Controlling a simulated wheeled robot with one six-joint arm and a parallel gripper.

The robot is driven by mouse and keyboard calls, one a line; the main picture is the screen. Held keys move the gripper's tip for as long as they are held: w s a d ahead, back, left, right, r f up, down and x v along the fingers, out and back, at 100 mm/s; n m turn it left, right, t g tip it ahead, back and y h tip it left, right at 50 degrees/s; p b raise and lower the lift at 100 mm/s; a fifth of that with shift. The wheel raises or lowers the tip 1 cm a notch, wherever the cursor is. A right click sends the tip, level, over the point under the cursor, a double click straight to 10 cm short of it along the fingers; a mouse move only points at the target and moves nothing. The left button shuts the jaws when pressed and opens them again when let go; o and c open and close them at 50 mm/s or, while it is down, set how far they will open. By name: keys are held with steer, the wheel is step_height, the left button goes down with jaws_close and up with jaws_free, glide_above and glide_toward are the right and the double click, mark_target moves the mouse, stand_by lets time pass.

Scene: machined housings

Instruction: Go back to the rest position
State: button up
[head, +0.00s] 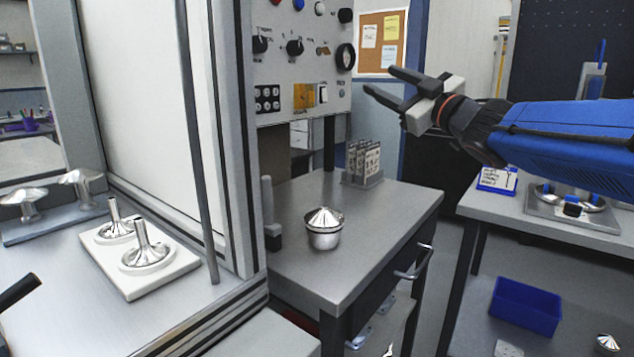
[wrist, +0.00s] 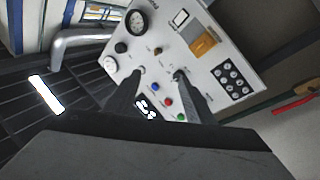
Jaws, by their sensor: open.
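My gripper (head: 378,82) is raised in the upper right of the head view, at the end of my blue arm. Its two dark fingers are spread apart with nothing between them. They point left, towards the grey control panel (head: 300,60). In the wrist view the two fingers (wrist: 158,88) frame the same panel (wrist: 200,62), with its dials, knobs and coloured buttons. The gripper looks clear of every surface in the head view.
A metal housing with a conical top (head: 324,228) stands on the grey cabinet (head: 385,225). A card holder (head: 363,163) is behind it. A white plate (head: 135,268) with two shiny parts lies left. A right-hand table (head: 530,225) and blue bin (head: 526,306) stand below my arm.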

steer(key=s+d+f+m+g+h, duration=0.1)
steer(key=s+d+f+m+h, duration=0.3)
steer(key=f, duration=0.3)
steer(key=s+d+f+m+g+h, duration=0.1)
steer(key=s+d+f+m+h, duration=0.2)
steer(key=d+f, duration=0.35)
steer(key=s+d+f+m+g+h, duration=0.1)
steer(key=d+f+m+h, duration=0.4)
steer(key=f, duration=0.3)
steer(key=s+a+f+m+g, duration=0.1)
steer(key=s+f+g, duration=0.9)
steer(key=s+f, duration=1.4)
steer(key=shift+s+a, duration=0.15)
steer(key=shift+a, duration=0.3)
steer(key=shift+r, duration=0.1)
